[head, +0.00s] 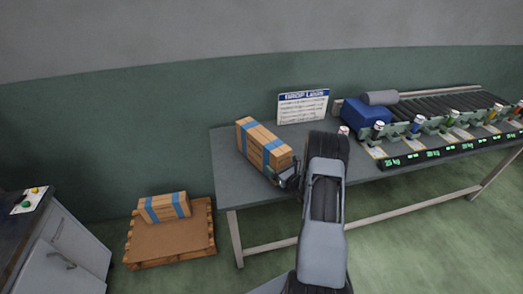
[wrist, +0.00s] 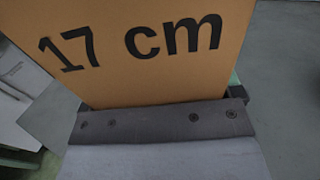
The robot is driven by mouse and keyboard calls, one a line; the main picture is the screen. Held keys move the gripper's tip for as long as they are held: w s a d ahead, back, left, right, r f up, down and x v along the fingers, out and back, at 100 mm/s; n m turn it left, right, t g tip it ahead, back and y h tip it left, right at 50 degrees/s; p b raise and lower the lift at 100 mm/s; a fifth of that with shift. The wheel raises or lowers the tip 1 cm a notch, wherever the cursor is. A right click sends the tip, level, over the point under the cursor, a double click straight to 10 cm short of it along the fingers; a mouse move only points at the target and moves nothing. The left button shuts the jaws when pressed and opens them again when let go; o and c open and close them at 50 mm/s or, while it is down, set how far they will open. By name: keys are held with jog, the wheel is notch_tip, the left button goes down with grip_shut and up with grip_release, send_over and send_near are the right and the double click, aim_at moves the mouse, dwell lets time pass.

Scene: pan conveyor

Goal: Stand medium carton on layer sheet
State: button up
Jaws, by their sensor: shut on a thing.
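A brown carton with blue bands (head: 257,137) is at the left end of the grey table. My gripper (head: 288,178) is shut on its near right end. In the wrist view the carton's face (wrist: 150,55) fills the upper part and reads "17 cm", just beyond the gripper's dark edge (wrist: 160,122). The fingertips are hidden there. I cannot tell whether the carton touches the table. The brown layer sheet (head: 170,237) lies on a wooden pallet on the floor at the lower left. Another blue-banded carton (head: 164,207) lies on its back part.
The front of the sheet is bare. The grey table (head: 228,170) carries a sign (head: 303,106), a blue bin (head: 366,111) and a roller conveyor (head: 450,103) to the right. A grey cabinet (head: 60,250) stands at the left. Floor shows between pallet and table.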

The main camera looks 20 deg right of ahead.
jog(key=shift+r, duration=0.1)
jog(key=c, duration=0.5)
jog(key=shift+r, duration=0.1)
